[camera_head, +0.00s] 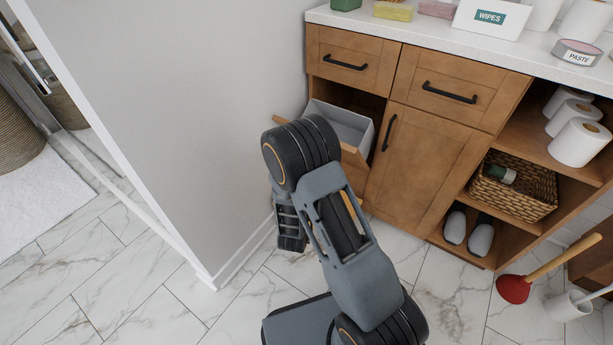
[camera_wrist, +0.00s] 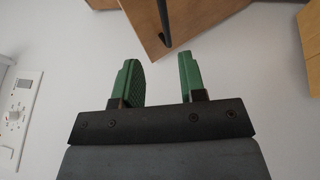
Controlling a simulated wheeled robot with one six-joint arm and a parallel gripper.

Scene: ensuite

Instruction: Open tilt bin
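The tilt bin (camera_head: 354,157) is at the lower left of the wooden cabinet, its front leaning outward and its grey inner box (camera_head: 350,124) showing. My arm covers much of its front in the head view. In the wrist view, a wooden panel corner, apparently the bin front (camera_wrist: 198,22), carries a dark bar handle (camera_wrist: 165,22). My gripper (camera_wrist: 159,65) is open and empty, its two green fingers apart. The handle's end lies beyond the fingertips, between them in the picture; I see no contact. The fingertips are hidden in the head view.
A grey wall (camera_head: 205,110) stands close to the left of the bin. A cabinet door (camera_head: 425,165) and drawers (camera_head: 352,62) adjoin the bin. Marble floor (camera_head: 455,290) is clear before the cabinet.

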